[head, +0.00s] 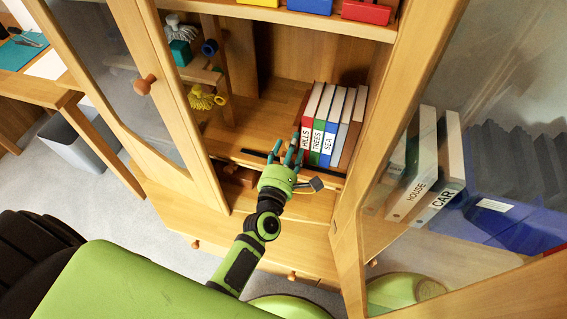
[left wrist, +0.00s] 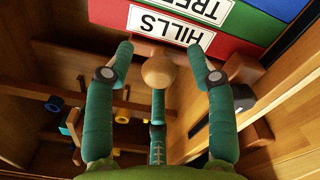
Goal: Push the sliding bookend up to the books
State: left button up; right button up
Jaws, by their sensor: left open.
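Several upright books stand in a row on the cabinet shelf, led by the red HILLS book (head: 309,125), which also shows in the left wrist view (left wrist: 232,46). A brown wooden bookend (head: 301,106) stands at their left side. In the left wrist view a round wooden knob (left wrist: 158,71), seemingly the bookend's, lies between the fingers in front of the red book. My left gripper (head: 286,152) is open around the knob, its fingers (left wrist: 160,56) apart from it on both sides. I cannot tell whether the bookend touches the red book. My right gripper is not in view.
A glass door (head: 165,110) stands open at left, another at right with binders (head: 415,180) behind it. Brushes (head: 205,98) hang left of the shelf space. Bare shelf (head: 255,120) lies left of the books.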

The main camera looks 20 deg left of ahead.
pick_arm(q)
jog(key=s, duration=1)
jog(key=shift+s+d, duration=0.3)
jog(key=shift+s, duration=0.05)
jog(key=s+d+f+m+g+h+p, duration=0.15)
jog(key=s+f+m+g, duration=0.25)
jog(key=f+m, duration=0.55)
jog(key=s+d+f+m+g+h+p, duration=0.15)
jog(key=s+f+m+g, duration=0.35)
jog(key=f, duration=0.7)
jog(key=s+a+f+m+g+p, duration=0.1)
jog(key=s+a+f+m+g, duration=0.1)
jog(key=s, duration=0.5)
jog(key=s+a+f+m+g+y+p, duration=0.1)
jog(key=s+a+f+m+g, duration=0.2)
jog(key=s+a+f+m, duration=0.2)
jog(key=s+a+f+m+g+y+p, duration=0.1)
jog(key=s+a+f+m+g, duration=0.2)
jog(key=s+f+m, duration=0.3)
jog(key=s+m, duration=0.2)
jog(key=s, duration=0.3)
jog(key=shift+s+a+f+m+p, duration=0.25)
jog(key=shift+a+f+m+p, duration=0.1)
jog(key=shift+f, duration=0.05)
